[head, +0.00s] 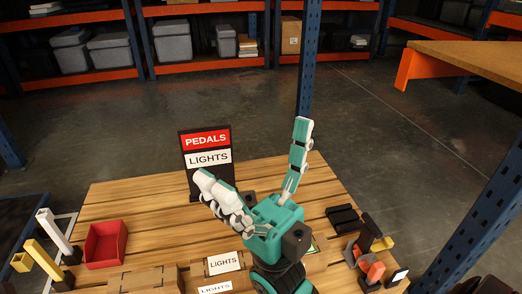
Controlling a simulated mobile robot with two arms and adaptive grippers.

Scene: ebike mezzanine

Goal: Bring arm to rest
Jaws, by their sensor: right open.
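My right gripper (252,150), teal with white-padded fingers, is above the wooden table (140,198). Its fingers are spread wide and nothing is between them. The arm comes up from the bottom of the view. Its left finger is in front of the lower right part of a black sign (207,157) reading PEDALS and LIGHTS; I cannot tell whether they touch. The gripper hides part of the table behind it. My left gripper is not in view.
A red bin (106,244) stands at the table's left. Cardboard boxes labelled LIGHTS (224,263) lie at the front. Several black and orange parts (372,262) are at the right. A blue rack post (481,222) rises at the right. The table's back left is bare.

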